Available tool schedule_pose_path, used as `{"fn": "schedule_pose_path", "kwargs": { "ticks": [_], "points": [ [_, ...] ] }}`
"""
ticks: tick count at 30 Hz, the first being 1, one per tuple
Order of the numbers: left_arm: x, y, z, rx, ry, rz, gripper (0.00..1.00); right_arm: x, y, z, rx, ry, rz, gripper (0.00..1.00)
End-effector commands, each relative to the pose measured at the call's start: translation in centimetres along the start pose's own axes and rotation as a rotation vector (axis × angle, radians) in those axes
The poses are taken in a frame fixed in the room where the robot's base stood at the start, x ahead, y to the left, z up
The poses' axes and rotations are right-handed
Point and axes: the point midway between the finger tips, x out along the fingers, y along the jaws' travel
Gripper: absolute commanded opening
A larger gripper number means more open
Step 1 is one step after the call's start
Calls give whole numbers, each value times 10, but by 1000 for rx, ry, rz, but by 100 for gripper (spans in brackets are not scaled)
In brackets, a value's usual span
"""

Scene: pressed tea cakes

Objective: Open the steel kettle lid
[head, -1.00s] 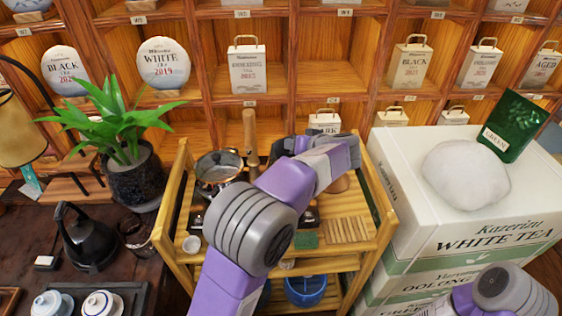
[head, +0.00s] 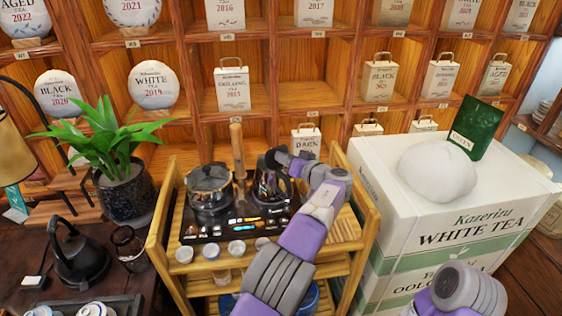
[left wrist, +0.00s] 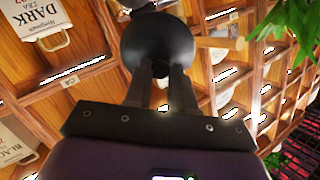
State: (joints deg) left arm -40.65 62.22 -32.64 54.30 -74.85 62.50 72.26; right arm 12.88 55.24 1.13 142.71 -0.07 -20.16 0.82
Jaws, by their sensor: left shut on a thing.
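The steel kettle (head: 268,187) stands on the black hob of the wooden cart, dark and shiny, partly behind my left gripper. My left gripper (head: 283,157) is at its upper right side. In the left wrist view, my left gripper (left wrist: 162,82) is shut on the small knob of a round dark lid (left wrist: 157,40). The lid's disc faces the camera with the shelves behind it. The kettle body does not show there, so how far the lid is from its rim is hard to tell. My right arm shows at the lower right, its gripper out of view.
A glass-lidded pot (head: 209,188) stands left of the kettle, with a wooden handle (head: 237,148) upright between them. Small cups (head: 236,249) line the cart's front. Stacked tea boxes (head: 430,200) stand at right, a potted plant (head: 125,195) and a black kettle (head: 78,258) at left.

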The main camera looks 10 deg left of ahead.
Motion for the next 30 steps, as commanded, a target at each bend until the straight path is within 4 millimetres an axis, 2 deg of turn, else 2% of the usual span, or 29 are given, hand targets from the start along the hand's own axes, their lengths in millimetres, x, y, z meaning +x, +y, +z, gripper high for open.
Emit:
{"fn": "schedule_pose_path", "kwargs": {
  "ticks": [12, 13, 17, 18, 26, 30],
  "points": [
    [-1, 2, -1, 0, 4, 3, 0, 0, 0, 0, 0, 0, 0, 43],
    [-1, 3, -1, 0, 4, 3, 27, 0, 0, 0, 0, 0, 0, 43],
    [-1, 2, -1, 0, 4, 2, 47, 0, 0, 0, 0, 0, 0, 43],
    [-1, 2, -1, 0, 4, 2, 49, 0, 0, 0, 0, 0, 0, 43],
    [-1, 2, -1, 0, 4, 1, 49, 0, 0, 0, 0, 0, 0, 43],
    [-15, 2, -2, 1, 5, 3, 49, 0, 0, 0, 0, 0, 0, 43]
  ]
}}
